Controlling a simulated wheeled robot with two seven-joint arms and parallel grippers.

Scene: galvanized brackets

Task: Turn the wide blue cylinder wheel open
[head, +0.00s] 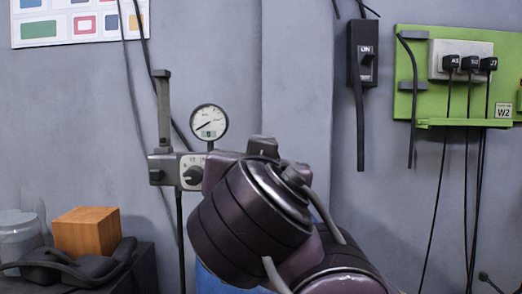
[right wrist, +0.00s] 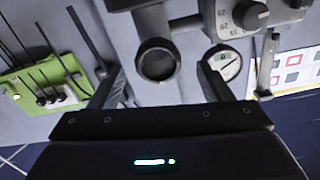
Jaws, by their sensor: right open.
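A strip of blue (head: 207,281), probably the wide cylinder, shows at the bottom of the head view behind my right arm, which hides the rest. No wheel can be made out there. In the right wrist view, my right gripper (right wrist: 160,74) is open, its two fingers apart. My left gripper is not in view.
A pressure gauge (head: 209,122) stands above a grey control box (head: 177,169) with a knob, close left of my right arm. A wooden block (head: 87,232) and a clear jar (head: 20,236) are at the lower left. A green socket panel (head: 435,108) with hanging cables is at right.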

